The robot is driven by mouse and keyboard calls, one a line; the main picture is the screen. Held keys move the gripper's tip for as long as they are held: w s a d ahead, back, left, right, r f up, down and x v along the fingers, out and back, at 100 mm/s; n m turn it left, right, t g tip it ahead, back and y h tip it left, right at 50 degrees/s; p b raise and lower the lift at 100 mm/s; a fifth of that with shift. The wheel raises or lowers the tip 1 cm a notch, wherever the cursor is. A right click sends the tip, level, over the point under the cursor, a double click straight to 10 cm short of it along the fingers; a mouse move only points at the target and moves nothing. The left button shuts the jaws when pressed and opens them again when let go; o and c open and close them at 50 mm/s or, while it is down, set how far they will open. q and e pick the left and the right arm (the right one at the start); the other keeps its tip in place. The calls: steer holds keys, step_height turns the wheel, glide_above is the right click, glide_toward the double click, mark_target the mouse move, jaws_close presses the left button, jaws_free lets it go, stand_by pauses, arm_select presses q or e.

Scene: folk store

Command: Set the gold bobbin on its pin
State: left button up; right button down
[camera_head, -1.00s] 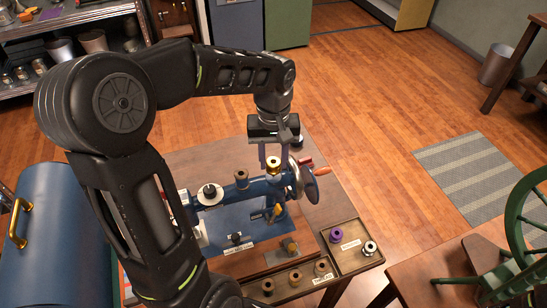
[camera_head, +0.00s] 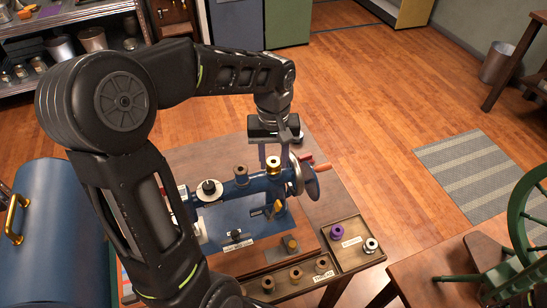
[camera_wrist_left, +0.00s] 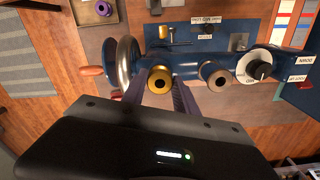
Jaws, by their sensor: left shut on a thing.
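The gold bobbin (camera_head: 273,163) is between the fingers of my left gripper (camera_head: 273,152), which is shut on it. It also shows in the wrist view (camera_wrist_left: 160,80), over the blue sewing machine (camera_head: 232,189), beside the handwheel (camera_wrist_left: 126,62). The bobbin looks upright, its hole facing up. The pin under it is hidden, and I cannot tell whether the bobbin touches it. A dull grey-brown spool (camera_head: 241,172) stands on the machine to the left of the bobbin in the head view. My right gripper is not in view.
A black-topped knob (camera_head: 209,187) stands on the machine's left part. A green spoked wheel (camera_head: 512,225) is at far right.

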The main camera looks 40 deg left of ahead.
arm_select(q)
steer(key=shift+f, duration=0.25)
steer(key=o, duration=1)
step_height(320, 180, up, 7)
steer(key=shift+f+b, duration=0.15)
steer(key=shift+b, duration=0.4)
steer(key=shift+r, duration=0.6)
steer(key=shift+s, duration=0.1)
